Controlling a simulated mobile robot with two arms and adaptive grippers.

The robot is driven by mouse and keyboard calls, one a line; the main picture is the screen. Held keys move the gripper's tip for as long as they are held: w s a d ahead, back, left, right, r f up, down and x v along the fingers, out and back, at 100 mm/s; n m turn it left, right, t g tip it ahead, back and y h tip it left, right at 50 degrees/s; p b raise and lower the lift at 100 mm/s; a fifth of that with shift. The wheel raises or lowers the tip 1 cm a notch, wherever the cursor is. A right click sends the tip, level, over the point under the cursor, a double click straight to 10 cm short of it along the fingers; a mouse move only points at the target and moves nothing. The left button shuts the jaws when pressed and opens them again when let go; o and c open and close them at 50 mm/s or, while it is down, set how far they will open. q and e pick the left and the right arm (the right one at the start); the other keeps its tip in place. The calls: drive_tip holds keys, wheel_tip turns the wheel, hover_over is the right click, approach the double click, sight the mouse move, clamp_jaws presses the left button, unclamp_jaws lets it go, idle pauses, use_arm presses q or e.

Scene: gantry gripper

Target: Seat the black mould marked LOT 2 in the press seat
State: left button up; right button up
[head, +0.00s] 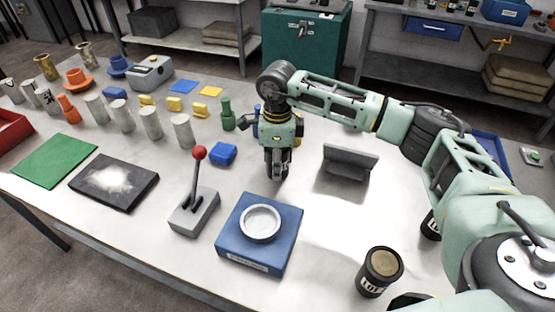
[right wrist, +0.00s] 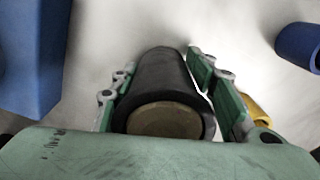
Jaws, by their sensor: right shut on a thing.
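My right gripper (head: 277,172) is shut on a black cylindrical mould with a tan round top; the mould (right wrist: 165,90) sits between both fingers in the right wrist view. Its label is not readable, so I cannot tell its lot. The press seat is a blue block (head: 235,250) with a pale round ring (head: 261,222) on top, empty. The gripper is behind the seat, apart from it. Another black mould (head: 380,271) stands upright at front right, its LOT number unclear. A third (head: 431,226) is mostly hidden by my arm. My left gripper is not in view.
A grey lever box (head: 195,211) with a red knob (head: 199,153) stands left of the seat. A grey angled stand (head: 348,167) is right of the gripper. A blue block (head: 223,153) lies left of it. Several cylinders and coloured parts fill the back left.

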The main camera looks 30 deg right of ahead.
drive_tip(key=c, duration=0.4)
drive_tip(key=shift+r, duration=0.1)
